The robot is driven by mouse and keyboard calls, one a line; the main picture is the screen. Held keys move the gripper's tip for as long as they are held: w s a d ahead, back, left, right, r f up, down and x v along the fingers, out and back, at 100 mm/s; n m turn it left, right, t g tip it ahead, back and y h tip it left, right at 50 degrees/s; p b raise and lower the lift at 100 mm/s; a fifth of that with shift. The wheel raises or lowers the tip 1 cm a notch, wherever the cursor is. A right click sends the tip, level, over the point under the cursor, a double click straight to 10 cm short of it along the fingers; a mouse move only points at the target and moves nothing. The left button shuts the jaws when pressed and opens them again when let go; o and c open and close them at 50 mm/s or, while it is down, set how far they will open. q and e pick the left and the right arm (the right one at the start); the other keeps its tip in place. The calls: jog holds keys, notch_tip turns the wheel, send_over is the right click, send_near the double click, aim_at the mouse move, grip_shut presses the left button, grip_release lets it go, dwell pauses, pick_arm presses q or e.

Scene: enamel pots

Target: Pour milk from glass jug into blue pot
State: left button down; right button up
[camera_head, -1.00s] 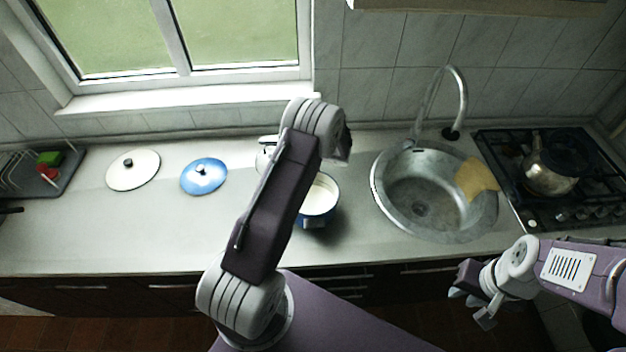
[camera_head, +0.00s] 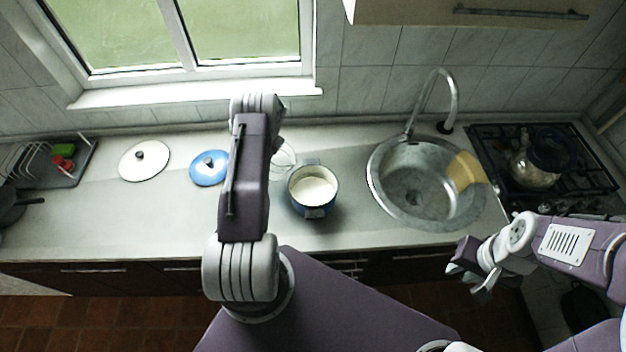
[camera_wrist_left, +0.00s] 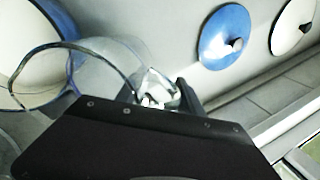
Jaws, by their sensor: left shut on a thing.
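The blue pot (camera_head: 299,201) stands upright on the counter, left of the sink, with white milk inside. The clear glass jug (camera_head: 284,157) shows just left of the pot, partly hidden behind my left arm. In the left wrist view the jug (camera_wrist_left: 98,72) looks see-through, beside the pot's rim (camera_wrist_left: 62,18); whether it still holds milk is unclear. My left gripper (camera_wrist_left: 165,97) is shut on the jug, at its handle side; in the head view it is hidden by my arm. My right gripper (camera_head: 466,279) is open and empty in front of the counter's edge.
A white lid (camera_head: 133,170) and a blue lid (camera_head: 206,177) lie left of my left arm. A dish rack (camera_head: 50,172) stands far left. The sink (camera_head: 410,215) with a yellow cloth (camera_head: 464,170) and the stove with a kettle (camera_head: 530,172) are right.

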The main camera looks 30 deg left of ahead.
pick_arm(q)
jog(key=f+h+b, duration=0.1)
jog(key=f+b, duration=0.1)
jog(key=b, duration=0.2)
jog(key=a+f+h+b, duration=0.1)
jog(key=f+b, duration=0.2)
jog(key=b, duration=0.1)
jog(key=f+h+b, duration=0.1)
jog(key=f+b, duration=0.1)
jog(key=b, duration=0.2)
jog(key=shift+w+a+f+h+b, duration=0.15)
jog(key=shift+a+f+h+b, duration=0.15)
jog(key=shift+a+f, duration=0.05)
jog(key=shift+f+b, duration=0.1)
jog(key=shift+b, duration=0.55)
